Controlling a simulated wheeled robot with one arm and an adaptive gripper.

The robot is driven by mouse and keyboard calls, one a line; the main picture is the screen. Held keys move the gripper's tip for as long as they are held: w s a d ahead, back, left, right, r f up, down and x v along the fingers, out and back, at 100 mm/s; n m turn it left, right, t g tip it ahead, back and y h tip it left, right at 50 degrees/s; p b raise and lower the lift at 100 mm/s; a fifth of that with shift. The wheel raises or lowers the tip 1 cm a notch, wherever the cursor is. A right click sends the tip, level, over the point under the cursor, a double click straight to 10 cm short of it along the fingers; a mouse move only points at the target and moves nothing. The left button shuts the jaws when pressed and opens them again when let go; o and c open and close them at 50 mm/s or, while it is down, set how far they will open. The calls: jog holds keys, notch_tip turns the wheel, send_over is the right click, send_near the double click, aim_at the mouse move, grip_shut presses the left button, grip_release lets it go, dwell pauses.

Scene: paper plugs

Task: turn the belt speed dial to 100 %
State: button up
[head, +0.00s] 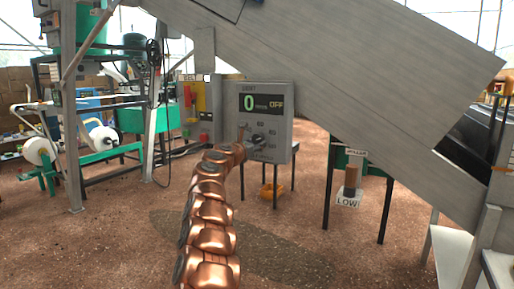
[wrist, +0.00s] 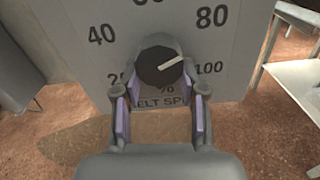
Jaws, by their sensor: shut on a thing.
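The belt speed dial (wrist: 158,64) is a dark round knob with a white pointer, on a grey control box (head: 279,130). In the wrist view the pointer aims right and slightly up, between the 80 and 100 marks and closer to 100. My gripper (wrist: 160,75) is shut on the dial, one finger on each side. In the head view my gripper (head: 256,141) is at the box's front and largely hides the dial. The box's display (head: 261,103) reads 0 and OFF.
A yellow panel with red parts (head: 199,103) stands left of the box. A large sloping grey conveyor frame (head: 340,60) passes above and right. Open brown floor lies in front.

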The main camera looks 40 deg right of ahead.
jog(key=m, duration=0.3)
jog(key=m+b, duration=0.1)
jog(key=m, duration=0.3)
jog(key=w+m+b, duration=0.1)
jog(key=m, duration=0.2)
jog(key=shift+a+r+m, duration=0.15)
jog(key=shift+r+m, duration=0.15)
dwell(0.5)
jog(key=o, duration=1.1)
jog(key=shift+o, duration=0.2)
jog(key=shift+a, duration=0.1)
jog(key=shift+a+r, duration=0.1)
jog(key=shift+a, duration=0.5)
jog(key=v, duration=1)
jog(key=shift+s+a, duration=0.2)
jog(key=shift+a, duration=0.05)
